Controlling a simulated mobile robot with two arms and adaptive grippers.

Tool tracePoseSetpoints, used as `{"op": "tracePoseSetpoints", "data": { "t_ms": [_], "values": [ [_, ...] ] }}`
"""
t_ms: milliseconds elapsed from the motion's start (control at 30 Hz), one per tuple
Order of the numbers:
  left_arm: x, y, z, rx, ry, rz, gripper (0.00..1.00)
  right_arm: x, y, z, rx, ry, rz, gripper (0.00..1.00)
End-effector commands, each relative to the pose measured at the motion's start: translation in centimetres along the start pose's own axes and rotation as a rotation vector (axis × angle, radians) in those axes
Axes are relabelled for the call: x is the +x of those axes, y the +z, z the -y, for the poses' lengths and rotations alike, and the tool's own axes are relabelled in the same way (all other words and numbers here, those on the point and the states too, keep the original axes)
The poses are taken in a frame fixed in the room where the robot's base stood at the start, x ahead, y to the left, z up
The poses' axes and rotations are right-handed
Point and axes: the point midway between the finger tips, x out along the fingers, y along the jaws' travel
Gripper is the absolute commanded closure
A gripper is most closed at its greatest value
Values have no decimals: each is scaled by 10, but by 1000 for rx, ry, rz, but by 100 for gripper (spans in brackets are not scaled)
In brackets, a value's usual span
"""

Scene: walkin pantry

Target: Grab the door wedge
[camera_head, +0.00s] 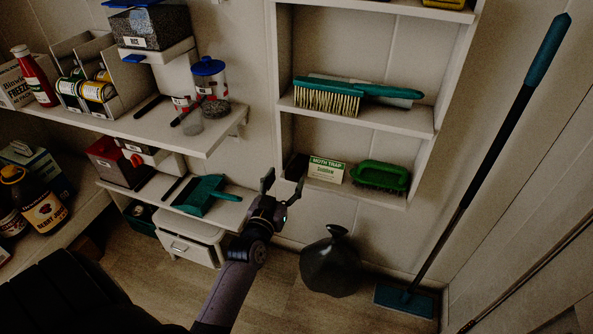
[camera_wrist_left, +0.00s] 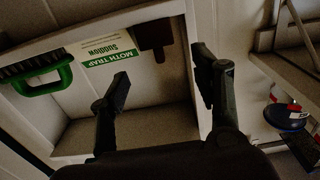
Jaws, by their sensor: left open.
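The door wedge appears to be the dark brown piece (camera_head: 295,166) at the left end of the lower cubby shelf, beside the moth trap box. In the left wrist view the brown piece (camera_wrist_left: 154,37) shows beyond the fingers, to one side of the moth trap box. My left gripper (camera_head: 284,186) is open and empty in front of the shelf's left end. In the head view its finger partly overlaps the brown piece. In the left wrist view the open fingers (camera_wrist_left: 163,76) are spread, apart from the piece. My right gripper is not in view.
The moth trap box (camera_head: 326,170) and a green scrub brush (camera_head: 381,176) share the shelf. A broom brush (camera_head: 328,96) lies above. A teal dustpan (camera_head: 203,194) sits left. A dark bag (camera_head: 331,266) and a teal-ended mop (camera_head: 403,299) stand below.

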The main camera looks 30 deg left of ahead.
Motion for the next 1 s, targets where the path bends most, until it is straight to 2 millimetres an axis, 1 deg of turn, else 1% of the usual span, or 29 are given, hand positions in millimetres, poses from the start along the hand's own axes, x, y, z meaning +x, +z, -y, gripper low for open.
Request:
{"op": "tracePoseSetpoints", "data": {
  "t_ms": [33,200,400,500,600,800,1000],
  "values": [
    [5,1,0,-1,0,0,42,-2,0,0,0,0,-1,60],
    [15,0,0,-1,-1,-1,42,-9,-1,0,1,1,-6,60],
    [46,-2,0,-1,-1,-2,42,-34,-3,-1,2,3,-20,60],
    [56,-2,0,-1,0,-1,42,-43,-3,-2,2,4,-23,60],
    [60,-2,0,-1,0,1,42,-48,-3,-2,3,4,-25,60],
    [60,-3,0,0,0,1,42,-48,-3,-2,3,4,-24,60],
    [60,-2,0,0,0,1,55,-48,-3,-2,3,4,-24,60]
  ]
}}
